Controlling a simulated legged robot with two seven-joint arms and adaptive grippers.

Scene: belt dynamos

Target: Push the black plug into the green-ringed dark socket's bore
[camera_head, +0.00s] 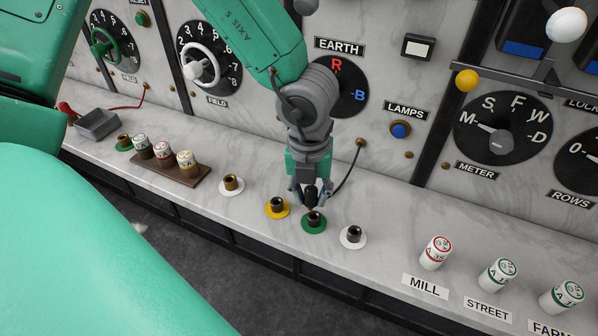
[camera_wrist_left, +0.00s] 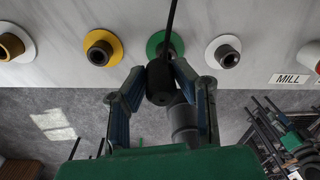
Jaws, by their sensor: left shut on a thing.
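The green-ringed dark socket (camera_head: 314,220) stands on the marble ledge, between a yellow-ringed and a white-ringed socket. My left gripper (camera_head: 311,193) is shut on the black plug (camera_head: 310,199) and holds it just above this socket. In the left wrist view the plug (camera_wrist_left: 160,84) sits between the two fingertips (camera_wrist_left: 160,75), its cord running upward. The plug and cord partly hide the green-ringed socket (camera_wrist_left: 168,46) there. I cannot tell whether the plug touches the socket's rim. My right gripper does not show.
The yellow-ringed socket (camera_head: 277,207) and white-ringed dark socket (camera_head: 353,237) are close on either side. The plug's cord (camera_head: 348,172) runs to the upright panel. A brown rack (camera_head: 188,177) with several labelled fuses is at left; more fuses (camera_head: 435,253) stand at right.

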